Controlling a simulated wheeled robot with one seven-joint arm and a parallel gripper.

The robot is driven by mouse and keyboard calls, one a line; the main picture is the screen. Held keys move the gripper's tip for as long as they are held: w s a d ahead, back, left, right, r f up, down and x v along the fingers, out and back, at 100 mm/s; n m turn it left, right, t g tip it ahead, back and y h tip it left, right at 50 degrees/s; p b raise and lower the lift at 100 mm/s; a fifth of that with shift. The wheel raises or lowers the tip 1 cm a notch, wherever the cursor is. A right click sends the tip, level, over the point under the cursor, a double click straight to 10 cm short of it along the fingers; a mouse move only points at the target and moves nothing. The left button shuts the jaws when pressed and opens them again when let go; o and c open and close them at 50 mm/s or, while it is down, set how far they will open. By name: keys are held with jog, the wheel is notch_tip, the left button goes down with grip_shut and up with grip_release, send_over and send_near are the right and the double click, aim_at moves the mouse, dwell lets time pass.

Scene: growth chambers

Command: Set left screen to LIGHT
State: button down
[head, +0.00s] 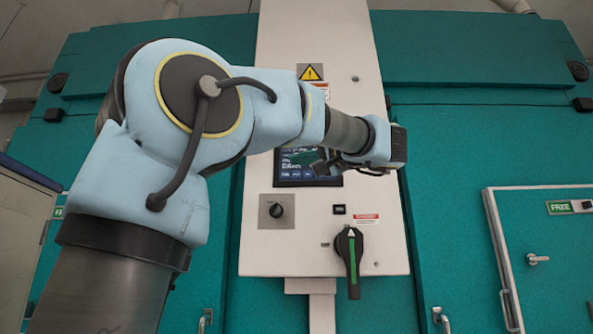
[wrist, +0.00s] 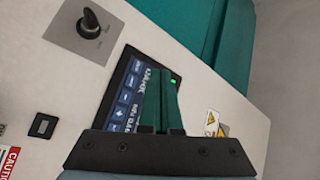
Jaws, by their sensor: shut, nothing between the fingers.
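One screen (head: 296,174) is in view, dark with blue buttons along its lower edge, on the white control panel (head: 270,245). My gripper (head: 322,165) is in front of its right part and hides some of it. In the wrist view, the screen (wrist: 127,88) appears turned on its side, with a row of blue buttons and small white text I cannot read for sure. My gripper (wrist: 160,85) is shut and empty, its fingers over the screen's right part. I cannot tell whether the fingertips touch the glass.
Below the screen are a black knob (head: 276,210), a small black switch (head: 339,209) and a large handle (head: 351,260) with a green stripe. Warning labels (head: 311,72) are above. Teal chamber doors (head: 450,140) flank the panel, one marked FREE.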

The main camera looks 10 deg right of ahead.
aim_at(297, 174)
jog(key=shift+w+d+p, duration=0.2)
jog(key=shift+w+p, duration=0.2)
jog(key=shift+w, duration=0.6)
jog(key=shift+w+d+p, duration=0.2)
jog(key=shift+w+p, duration=0.15)
jog(key=shift+w, duration=0.65)
jog(key=shift+w+d+p, duration=0.2)
jog(key=shift+w+p, duration=0.2)
jog(key=shift+w, duration=0.6)
jog(key=shift+w, duration=0.4)
jog(key=shift+w+d+b, duration=0.1)
jog(key=shift+w+b, duration=0.2)
jog(key=shift+s, duration=0.1)
dwell(0.4)
jog(key=shift+s+f+b, duration=0.1)
jog(key=shift+s+b, duration=0.25)
jog(key=shift+b, duration=0.35)
jog(key=shift+s, duration=0.25)
